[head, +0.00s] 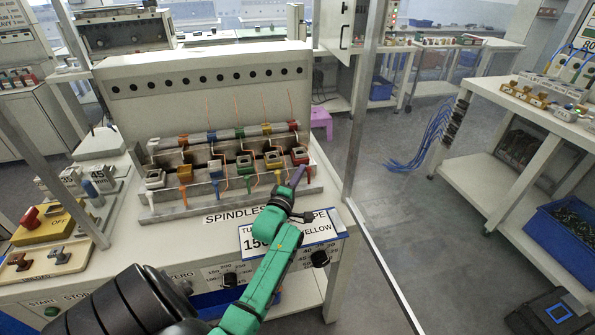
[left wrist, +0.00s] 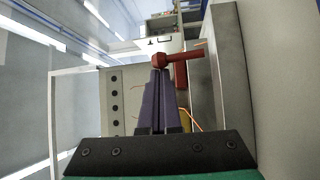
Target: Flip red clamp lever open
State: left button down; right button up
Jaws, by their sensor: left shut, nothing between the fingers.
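The red clamp (head: 300,155) is at the right end of a row of coloured clamps on the metal fixture (head: 230,198). In the left wrist view its red lever (left wrist: 184,56) has a rounded knob and lies sideways, just beyond my fingertips. My left gripper (head: 298,175) has purple fingers and is shut and empty, with its tips close to the red clamp. The left wrist view shows the shut fingers (left wrist: 157,80) pointing at the knob; I cannot tell whether they touch it. My right gripper is not in view.
White, orange, blue, green and yellow clamps stand left of the red one, with the green clamp (head: 245,163) mid-row. Thin orange wires rise behind them. A yellow OFF box (head: 50,226) is at the left. A metal post (head: 365,100) stands right of the bench.

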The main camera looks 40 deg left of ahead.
pick_arm(q)
jog(key=shift+s+d+p, duration=0.35)
jog(key=shift+d+p, duration=0.25)
jog(key=shift+p, duration=0.2)
jog(key=shift+s+d+f+p, duration=0.25)
jog(key=shift+s+d+p, duration=0.1)
jog(key=shift+d+p, duration=0.15)
jog(key=shift+s+f, duration=0.15)
jog(key=shift+s, duration=0.05)
jog(key=b+v, duration=0.1)
jog(key=v, duration=1.3)
jog(key=shift+s+d, duration=0.1)
jog(key=shift+d, duration=0.05)
